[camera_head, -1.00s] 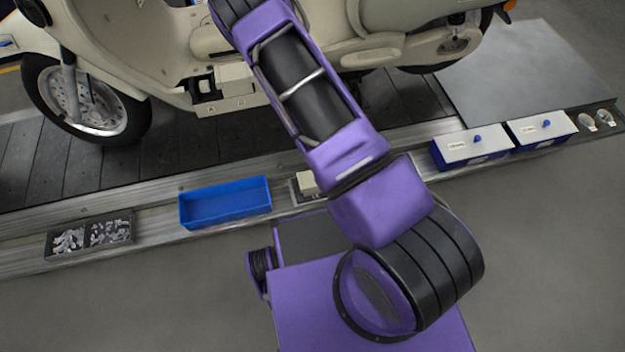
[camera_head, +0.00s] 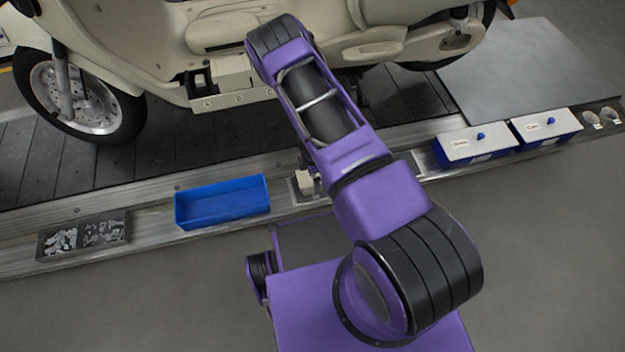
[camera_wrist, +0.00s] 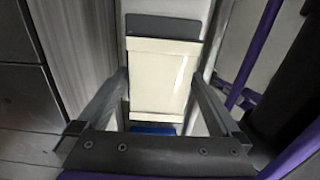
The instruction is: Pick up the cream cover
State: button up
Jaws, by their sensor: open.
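The cream cover (camera_head: 304,181) is a small pale block on a dark holder on the metal rail, just right of the blue tray. In the wrist view the cream cover (camera_wrist: 160,77) is a flat rectangular panel in the middle, with a grey plate edge behind its top. My gripper (camera_wrist: 161,75) is open, with one finger on each side of the cover. Whether the fingers touch it I cannot tell. In the head view my gripper is mostly hidden behind my purple arm.
A blue tray (camera_head: 221,221) stands on the rail, and its edge shows in the wrist view (camera_wrist: 153,128). Left of it is a bin of small parts (camera_head: 83,236). White-lidded blue boxes (camera_head: 473,146) stand to the right. A cream scooter (camera_head: 130,45) stands behind on the slat conveyor (camera_head: 40,165).

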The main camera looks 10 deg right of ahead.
jog(key=shift+f, duration=0.1)
jog(key=c, duration=1.2)
